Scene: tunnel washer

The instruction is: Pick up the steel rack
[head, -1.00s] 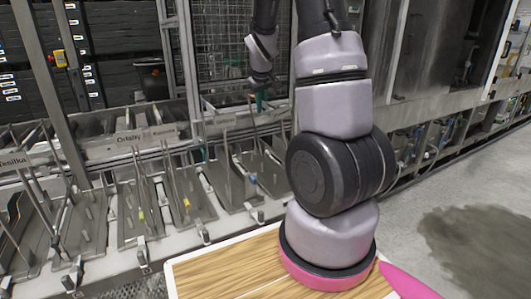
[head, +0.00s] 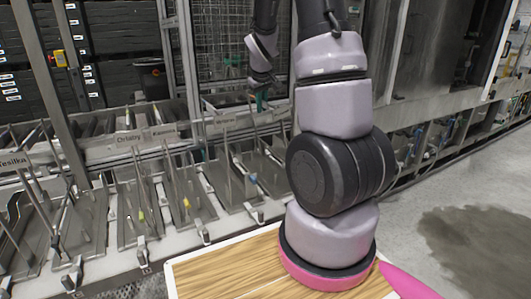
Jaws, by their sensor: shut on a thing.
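Several steel racks with flat bases and tall thin rods stand in a row along the washer's pale ledge in the head view. The steel rack (head: 262,168) at the right end of the row is below my gripper (head: 261,87). My gripper points down and is shut on the upper part of this rack, with a small green piece just under the fingers. The exact contact is too small to see clearly. The rack looks roughly upright, and I cannot tell whether its base is clear of the ledge. My arm hides what lies to its right.
Other racks (head: 137,212) stand close by on the left. A labelled rail (head: 145,137) and a wire mesh panel (head: 228,50) are behind. A wood-topped board (head: 225,268) is in front. The grey floor (head: 440,185) at right is open, with a dark wet patch.

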